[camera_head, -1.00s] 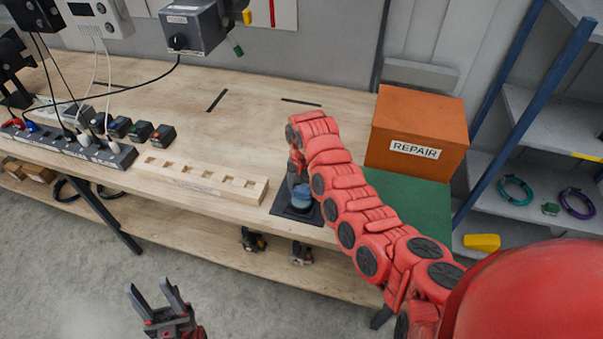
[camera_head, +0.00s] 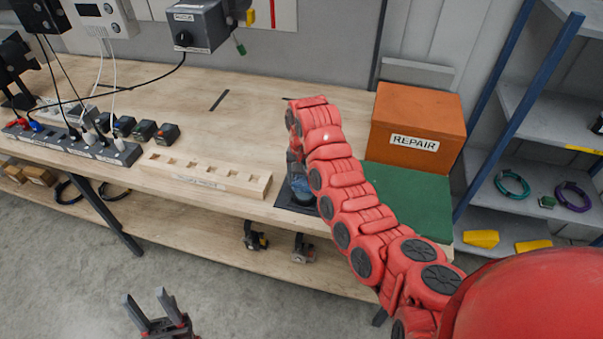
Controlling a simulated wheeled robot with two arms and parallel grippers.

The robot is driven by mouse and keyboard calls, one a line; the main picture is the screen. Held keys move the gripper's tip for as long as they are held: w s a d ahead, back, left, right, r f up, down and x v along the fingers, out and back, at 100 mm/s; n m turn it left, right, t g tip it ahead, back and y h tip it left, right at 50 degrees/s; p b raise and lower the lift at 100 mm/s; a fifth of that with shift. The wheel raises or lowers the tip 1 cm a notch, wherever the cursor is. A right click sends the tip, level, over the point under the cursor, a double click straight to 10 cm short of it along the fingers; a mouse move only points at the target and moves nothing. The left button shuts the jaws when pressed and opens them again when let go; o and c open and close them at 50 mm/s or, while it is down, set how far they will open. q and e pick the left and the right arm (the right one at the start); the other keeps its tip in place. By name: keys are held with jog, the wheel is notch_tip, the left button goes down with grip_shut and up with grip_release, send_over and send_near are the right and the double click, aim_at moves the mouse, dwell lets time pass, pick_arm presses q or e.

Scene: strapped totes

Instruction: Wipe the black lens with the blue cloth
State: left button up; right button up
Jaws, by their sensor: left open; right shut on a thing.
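The blue cloth (camera_head: 301,187) shows as a small bunched patch under the end of my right arm, over a dark square pad (camera_head: 291,202) at the table's front edge. My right gripper (camera_head: 297,172) points down there and is shut on the cloth; its fingertips are mostly hidden by my red arm. The black lens is not clearly visible; it may be hidden under the cloth and gripper. My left gripper (camera_head: 150,307) is open and empty, low in front of the table over the floor.
A wooden rack with square holes (camera_head: 205,175) lies left of the pad. A green mat (camera_head: 405,198) and an orange REPAIR box (camera_head: 416,128) stand to the right. Power strips (camera_head: 75,143) and small black blocks (camera_head: 144,131) are at the left. The table's middle is clear.

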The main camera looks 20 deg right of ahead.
jog(key=shift+r, duration=0.55)
jog(key=shift+r+p, duration=0.5)
jog(key=shift+r, duration=0.75)
